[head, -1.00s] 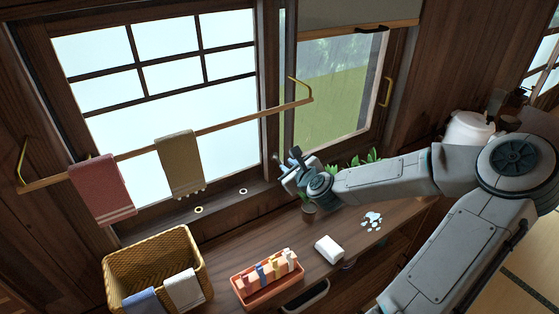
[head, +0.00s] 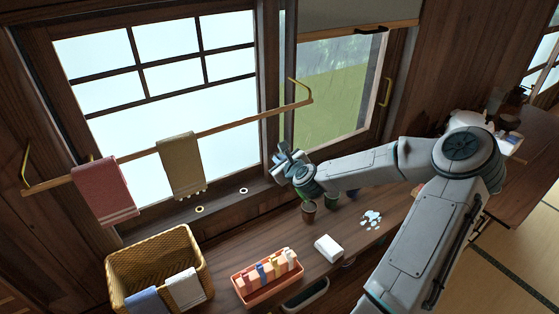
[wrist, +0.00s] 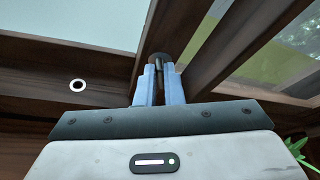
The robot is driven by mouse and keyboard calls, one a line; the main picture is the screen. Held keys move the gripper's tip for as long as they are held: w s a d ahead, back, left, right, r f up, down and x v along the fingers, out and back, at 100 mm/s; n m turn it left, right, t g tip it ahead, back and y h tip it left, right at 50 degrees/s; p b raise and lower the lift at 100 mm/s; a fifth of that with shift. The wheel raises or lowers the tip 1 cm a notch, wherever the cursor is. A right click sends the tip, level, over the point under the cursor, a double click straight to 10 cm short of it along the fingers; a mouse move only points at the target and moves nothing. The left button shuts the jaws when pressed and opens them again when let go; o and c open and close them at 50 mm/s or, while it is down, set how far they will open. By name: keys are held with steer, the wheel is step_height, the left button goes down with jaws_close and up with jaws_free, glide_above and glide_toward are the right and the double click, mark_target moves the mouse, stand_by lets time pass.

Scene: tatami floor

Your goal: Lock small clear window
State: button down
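The small clear window (head: 318,112) is right of the large frosted window in the head view. Green ground shows through it, and a brass handle (head: 386,92) sits on its right frame. My gripper (head: 283,157) is at the lower part of the post between the windows. In the wrist view, my gripper's two blue fingers (wrist: 160,70) point at a dark round fitting (wrist: 158,57), possibly the lock, at the foot of the frame. A narrow gap with a thin metallic piece shows between the fingers. I cannot tell whether they grip it.
A towel rail (head: 235,125) with two towels crosses the large window (head: 120,110). Below are a wicker basket (head: 113,290), an orange tray (head: 243,293), a white block (head: 328,248) and small pots (head: 309,212) on the counter.

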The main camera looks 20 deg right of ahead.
steer(key=shift+f+b, duration=0.1)
steer(key=shift+b, duration=0.2)
steer(key=n+t+h+b, duration=0.1)
steer(key=n+b, duration=0.2)
steer(key=b, duration=0.3)
steer(key=a+f+n+t+h+b, duration=0.1)
steer(key=n+b, duration=0.2)
steer(key=b, duration=0.3)
steer(key=n+t+h+b, duration=0.1)
steer(key=n+b, duration=0.3)
steer(key=b, duration=0.2)
steer(key=shift+s+a+f+t+h+b, duration=0.1)
steer(key=shift+a+f+t+h+b, duration=0.05)
steer(key=shift+f+t+h+b, duration=0.25)
steer(key=shift+r+n, duration=0.15)
steer(key=shift+n, duration=0.25)
steer(key=c, duration=1.8)
jaws_free()
steer(key=shift+s, duration=0.1)
